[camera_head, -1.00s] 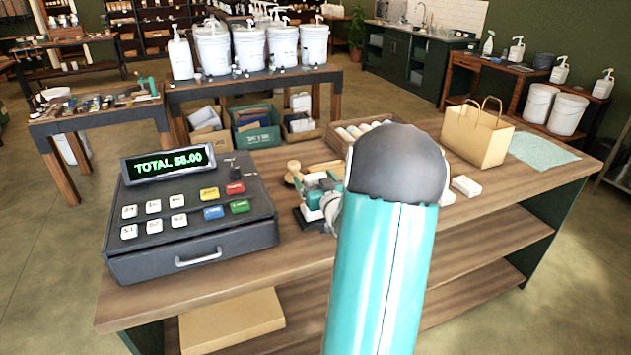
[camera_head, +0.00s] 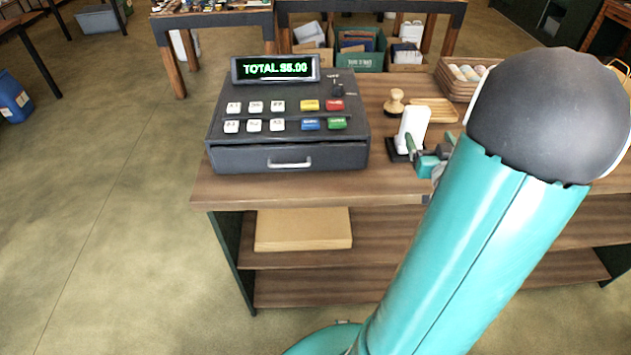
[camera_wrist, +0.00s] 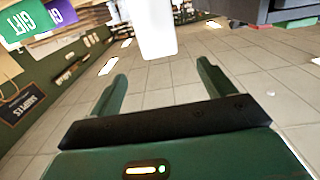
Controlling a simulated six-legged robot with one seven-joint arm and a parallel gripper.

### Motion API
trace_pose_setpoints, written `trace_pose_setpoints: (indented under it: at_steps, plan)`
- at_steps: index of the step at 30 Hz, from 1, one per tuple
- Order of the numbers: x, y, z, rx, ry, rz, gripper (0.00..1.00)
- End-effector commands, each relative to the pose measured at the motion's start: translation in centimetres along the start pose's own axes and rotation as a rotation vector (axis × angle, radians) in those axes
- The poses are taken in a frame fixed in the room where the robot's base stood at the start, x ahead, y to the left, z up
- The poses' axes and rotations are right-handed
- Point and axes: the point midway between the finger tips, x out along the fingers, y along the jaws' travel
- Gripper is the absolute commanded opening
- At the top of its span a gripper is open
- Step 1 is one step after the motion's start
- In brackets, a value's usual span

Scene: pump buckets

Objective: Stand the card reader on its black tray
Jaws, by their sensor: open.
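The white card reader (camera_head: 412,126) stands nearly upright on the counter, right of the cash register, with its lower end at the black tray (camera_head: 393,151). My gripper (camera_head: 432,142) is open, just in front of the reader. In the wrist view my gripper's two green fingers (camera_wrist: 161,70) are spread with nothing between them. The reader (camera_wrist: 153,28) shows there as a white block beyond the fingertips, apart from them. The gripper partly hides the reader's foot and the tray, so I cannot tell exactly how the reader sits.
The dark cash register (camera_head: 288,120) stands at left, its display reading a total. A wooden stamp (camera_head: 395,101), a wooden tray (camera_head: 434,109) and a wicker basket (camera_head: 455,78) lie behind the reader. The counter front (camera_head: 300,188) is bare. My arm covers the right side.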

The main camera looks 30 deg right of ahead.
Motion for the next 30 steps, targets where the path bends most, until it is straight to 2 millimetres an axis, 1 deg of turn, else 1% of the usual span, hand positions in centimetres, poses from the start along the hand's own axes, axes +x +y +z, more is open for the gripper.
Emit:
trace_pose_setpoints:
  at_steps: [2,5,6,8,9,11,12,14,15,17,18,20,21,23,24,26,27,30]
  plan:
    - [0.7,-1.5,-0.6,-0.024,-0.029,-0.008,0.82]
    - [1.8,-4.5,-1.6,-0.067,-0.103,-0.010,0.82]
    - [2.1,-6.0,-2.2,-0.087,-0.140,-0.011,0.82]
    - [2.3,-8.5,-3.0,-0.115,-0.200,-0.012,0.82]
    - [2.2,-10.2,-3.5,-0.131,-0.240,-0.014,0.82]
    - [1.8,-12.7,-4.2,-0.151,-0.299,-0.018,0.82]
    - [1.3,-14.3,-4.6,-0.161,-0.339,-0.024,0.82]
    - [0.2,-16.8,-5.2,-0.173,-0.398,-0.035,0.82]
    - [-0.8,-18.5,-5.6,-0.179,-0.439,-0.047,0.82]
    - [-2.5,-21.0,-6.0,-0.189,-0.500,-0.071,0.82]
    - [-3.8,-22.6,-6.2,-0.193,-0.543,-0.090,0.82]
    - [-6.1,-24.9,-6.6,-0.199,-0.608,-0.126,0.82]
    - [-7.8,-26.4,-6.7,-0.203,-0.653,-0.153,0.82]
    - [-10.6,-28.5,-7.0,-0.211,-0.720,-0.202,0.82]
    - [-12.7,-29.8,-7.1,-0.217,-0.766,-0.239,0.82]
    - [-15.8,-31.5,-7.1,-0.230,-0.834,-0.298,0.82]
    - [-17.9,-32.4,-7.2,-0.238,-0.876,-0.338,0.82]
    - [-22.1,-33.8,-7.1,-0.263,-0.965,-0.423,0.82]
